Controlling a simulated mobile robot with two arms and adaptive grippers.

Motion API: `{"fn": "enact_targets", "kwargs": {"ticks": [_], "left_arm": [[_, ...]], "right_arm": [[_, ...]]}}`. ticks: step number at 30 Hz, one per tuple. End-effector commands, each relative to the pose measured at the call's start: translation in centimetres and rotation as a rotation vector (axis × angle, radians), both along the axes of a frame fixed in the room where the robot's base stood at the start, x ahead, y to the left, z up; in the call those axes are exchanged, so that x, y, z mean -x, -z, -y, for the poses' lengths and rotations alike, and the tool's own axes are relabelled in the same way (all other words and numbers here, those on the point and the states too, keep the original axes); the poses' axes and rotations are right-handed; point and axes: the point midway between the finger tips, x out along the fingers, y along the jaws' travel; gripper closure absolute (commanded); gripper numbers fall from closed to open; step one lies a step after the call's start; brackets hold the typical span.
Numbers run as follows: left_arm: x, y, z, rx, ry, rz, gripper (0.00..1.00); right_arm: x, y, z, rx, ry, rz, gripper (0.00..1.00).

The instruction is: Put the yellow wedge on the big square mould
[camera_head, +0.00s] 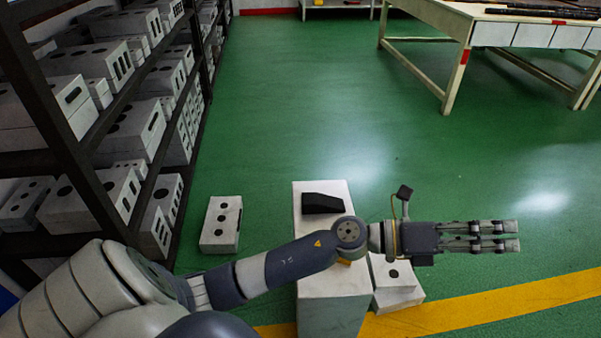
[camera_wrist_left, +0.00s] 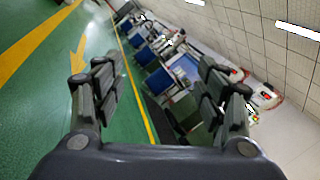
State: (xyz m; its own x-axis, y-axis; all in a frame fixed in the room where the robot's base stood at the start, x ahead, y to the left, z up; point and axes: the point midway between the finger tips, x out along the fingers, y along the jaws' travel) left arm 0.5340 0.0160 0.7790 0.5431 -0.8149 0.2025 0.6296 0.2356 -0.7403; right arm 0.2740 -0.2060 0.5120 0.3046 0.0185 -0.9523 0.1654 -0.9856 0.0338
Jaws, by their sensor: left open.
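My left gripper (camera_head: 512,236) reaches out to the right in the head view, past the white stand, with its fingers pointing right. It is open and empty; in the left wrist view its two fingers (camera_wrist_left: 160,82) stand apart with nothing between them. A small yellow patch (camera_head: 343,262) shows under my left forearm on the white stand (camera_head: 335,310); it may be the yellow wedge, mostly hidden by the arm. A black wedge (camera_head: 322,203) lies on the far end of the stand. I cannot tell which block is the big square mould. My right gripper is not in view.
A white block with dark holes (camera_head: 221,224) stands on the floor left of the stand. Another (camera_head: 395,283) stands right of it, partly under my arm. A dark rack (camera_head: 70,140) holds many moulds at left. A table (camera_head: 465,20) stands far right. Green floor between is clear.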

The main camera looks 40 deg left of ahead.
Motion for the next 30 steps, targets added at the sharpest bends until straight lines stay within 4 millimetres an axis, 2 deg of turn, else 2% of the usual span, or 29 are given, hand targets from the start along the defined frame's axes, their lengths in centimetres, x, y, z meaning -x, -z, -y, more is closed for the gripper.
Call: {"fn": "enact_targets", "kwargs": {"ticks": [3,5,7,11,14,17,18,22,24,27,30], "left_arm": [[-1.1,-1.9,-3.9,0.319,-0.176,-0.173,0.34],[-1.7,-1.8,-6.4,0.472,-0.269,-0.273,0.34],[-2.1,-0.8,-9.6,0.641,-0.383,-0.399,0.34],[-1.5,3.7,-15.3,0.928,-0.602,-0.658,0.34],[0.7,8.7,-18.7,1.117,-0.781,-0.872,0.34],[4.4,14.2,-20.8,1.277,-0.966,-1.101,0.34],[6.3,16.4,-21.2,1.330,-1.041,-1.194,0.34],[13.7,22.2,-21.3,1.453,-1.281,-1.490,0.34],[17.5,24.2,-20.8,1.486,-1.391,-1.628,0.34],[21.9,25.8,-19.9,1.502,-1.514,-1.779,0.34],[24.7,26.4,-19.2,1.499,-1.590,-1.869,0.34]], "right_arm": [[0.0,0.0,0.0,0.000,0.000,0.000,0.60],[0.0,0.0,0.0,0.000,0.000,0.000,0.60],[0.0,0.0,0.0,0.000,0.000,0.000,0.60],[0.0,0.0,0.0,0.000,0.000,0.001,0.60],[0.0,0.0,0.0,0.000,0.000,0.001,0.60],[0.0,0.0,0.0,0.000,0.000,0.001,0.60],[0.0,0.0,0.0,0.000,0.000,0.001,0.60],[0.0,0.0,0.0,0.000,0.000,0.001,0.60],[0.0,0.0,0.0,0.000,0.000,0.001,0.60],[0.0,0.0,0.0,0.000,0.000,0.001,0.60],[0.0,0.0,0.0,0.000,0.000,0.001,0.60]]}}
